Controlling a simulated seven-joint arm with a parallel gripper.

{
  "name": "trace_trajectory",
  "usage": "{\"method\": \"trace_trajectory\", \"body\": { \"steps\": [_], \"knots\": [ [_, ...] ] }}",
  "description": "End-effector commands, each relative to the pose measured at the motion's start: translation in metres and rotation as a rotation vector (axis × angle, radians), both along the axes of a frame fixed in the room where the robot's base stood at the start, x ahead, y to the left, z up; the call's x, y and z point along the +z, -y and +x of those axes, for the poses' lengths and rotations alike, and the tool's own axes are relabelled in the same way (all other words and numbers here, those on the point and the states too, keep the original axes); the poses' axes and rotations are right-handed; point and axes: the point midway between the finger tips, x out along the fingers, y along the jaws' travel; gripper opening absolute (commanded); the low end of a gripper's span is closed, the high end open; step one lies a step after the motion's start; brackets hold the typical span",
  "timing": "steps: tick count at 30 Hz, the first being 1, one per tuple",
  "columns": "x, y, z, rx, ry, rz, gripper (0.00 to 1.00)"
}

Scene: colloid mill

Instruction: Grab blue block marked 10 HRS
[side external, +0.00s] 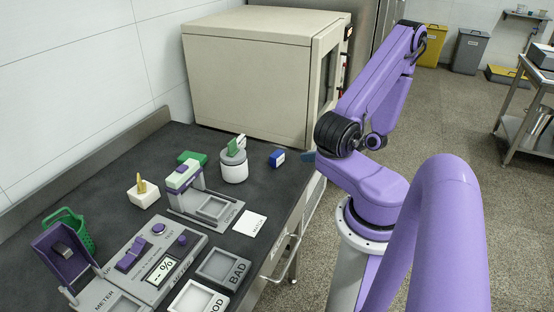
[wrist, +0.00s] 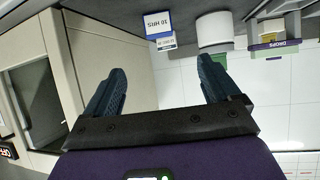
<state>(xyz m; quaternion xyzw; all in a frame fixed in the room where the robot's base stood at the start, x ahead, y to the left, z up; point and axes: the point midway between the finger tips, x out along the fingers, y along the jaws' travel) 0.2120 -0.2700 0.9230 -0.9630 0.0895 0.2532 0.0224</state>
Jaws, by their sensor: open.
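The blue block (side external: 277,158) with a white label stands on the dark bench, right of the white jar and in front of the beige oven. In the wrist view the blue block (wrist: 158,22) shows upside down at the top, with "10 HRS" readable on its label. My gripper (wrist: 158,68) is open and empty, its two dark blue fingers spread apart. The block lies beyond the fingertips, roughly in line with the gap between them. In the side view only a bluish fingertip (side external: 308,157) shows at the bench's right edge; my arm hides the rest.
A grey press-like device (side external: 205,205) and a white card (side external: 250,223) are nearer. The bench ends just right of the block.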

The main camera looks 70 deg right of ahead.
Motion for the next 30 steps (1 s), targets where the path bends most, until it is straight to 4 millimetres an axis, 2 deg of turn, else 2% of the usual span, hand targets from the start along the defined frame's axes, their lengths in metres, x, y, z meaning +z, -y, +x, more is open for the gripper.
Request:
{"method": "trace_trajectory", "body": {
  "steps": [5,21,30],
  "knots": [
    [-0.001,0.000,0.003,-0.010,0.021,0.001,0.89],
    [-0.024,0.008,0.046,-0.007,0.017,0.002,0.89],
    [-0.031,0.012,0.058,-0.010,0.020,0.004,0.89]
  ]
}}
